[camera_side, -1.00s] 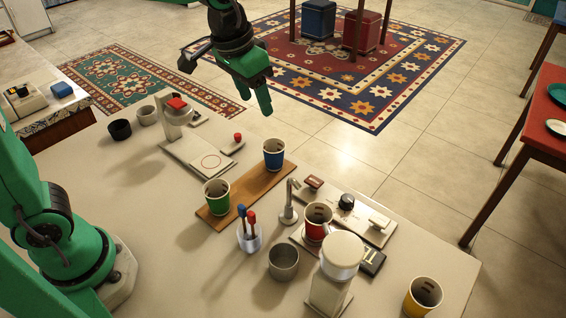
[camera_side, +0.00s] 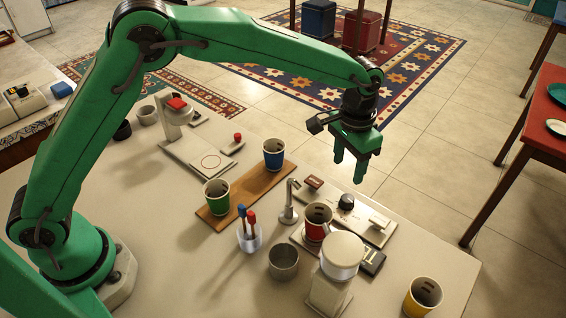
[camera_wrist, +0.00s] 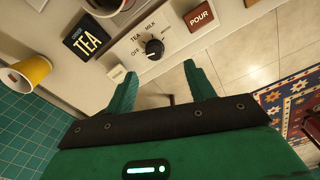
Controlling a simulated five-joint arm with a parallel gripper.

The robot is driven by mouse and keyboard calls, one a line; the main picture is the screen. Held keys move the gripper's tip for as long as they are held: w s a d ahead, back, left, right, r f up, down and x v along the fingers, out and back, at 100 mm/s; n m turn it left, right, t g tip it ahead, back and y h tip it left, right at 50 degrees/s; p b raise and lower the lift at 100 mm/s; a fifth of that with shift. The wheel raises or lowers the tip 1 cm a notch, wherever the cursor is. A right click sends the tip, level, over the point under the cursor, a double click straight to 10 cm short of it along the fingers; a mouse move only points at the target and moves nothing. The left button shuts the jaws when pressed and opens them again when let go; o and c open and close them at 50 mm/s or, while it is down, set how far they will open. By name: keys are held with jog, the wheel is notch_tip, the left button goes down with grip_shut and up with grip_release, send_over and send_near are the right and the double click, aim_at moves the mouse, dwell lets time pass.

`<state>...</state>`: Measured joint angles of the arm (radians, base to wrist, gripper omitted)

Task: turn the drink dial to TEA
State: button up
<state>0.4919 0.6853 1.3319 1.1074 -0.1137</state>
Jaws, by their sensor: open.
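The drink dial (camera_side: 346,202) is a black knob on a pale panel. In the wrist view the dial (camera_wrist: 154,47) has the labels OFF, TEA and MILK around its left and upper side, and a fourth label too small to read on its right. I cannot tell for sure which label it points to. My gripper (camera_side: 348,172) is open and empty, with its fingers pointing down above the dial and apart from it. In the wrist view the dial lies just ahead of the space between the fingertips of my gripper (camera_wrist: 162,78).
A black TEA card (camera_wrist: 87,36), a red cup (camera_side: 317,220) and a white-topped dispenser (camera_side: 341,255) stand close by. A yellow cup (camera_side: 422,297) is near the table's edge.

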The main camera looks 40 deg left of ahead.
aim_at(348, 198)
jog(key=shift+w+d+f, duration=0.1)
jog(key=shift+d+f, duration=0.55)
jog(key=shift+f, duration=0.15)
jog(key=shift+f, duration=3.95)
jog(key=c, duration=1)
